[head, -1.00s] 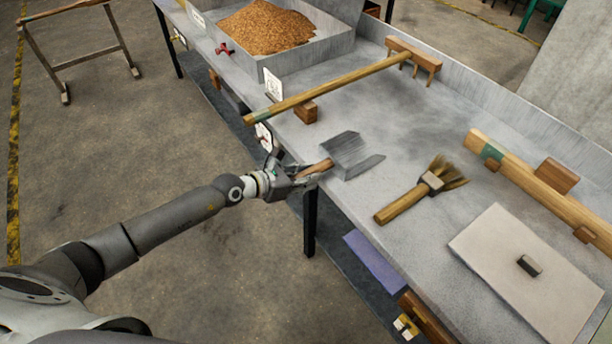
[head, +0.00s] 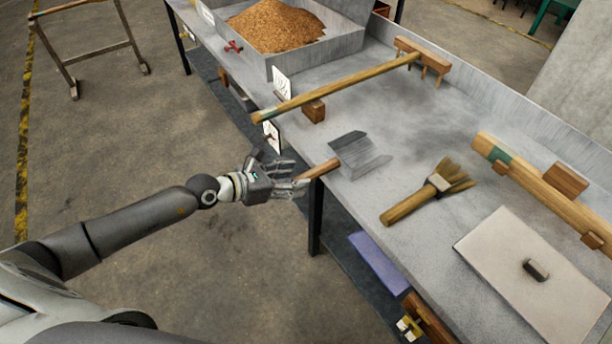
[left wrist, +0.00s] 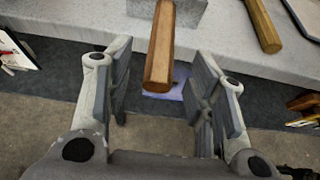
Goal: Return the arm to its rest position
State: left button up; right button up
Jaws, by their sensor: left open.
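My left gripper (head: 283,180) is open and empty, just off the table's front edge. In the left wrist view its two fingers (left wrist: 160,95) stand apart. The wooden handle (left wrist: 160,50) of the scoop points between the fingers without visible contact. The grey metal scoop (head: 352,155) lies on the table, its handle (head: 320,170) sticking out past the edge towards the gripper. My right gripper is not in view.
The metal table (head: 400,120) carries a tray (head: 345,45) of grain (head: 275,25), a wooden rake (head: 350,85), a brush (head: 425,197), a long wooden pole (head: 540,185) and a flat lid (head: 530,270). Open floor (head: 130,150) lies left of the table. A wooden stand (head: 90,45) is at the far left.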

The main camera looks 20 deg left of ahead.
pick_arm(q)
jog(key=shift+v, duration=2.5)
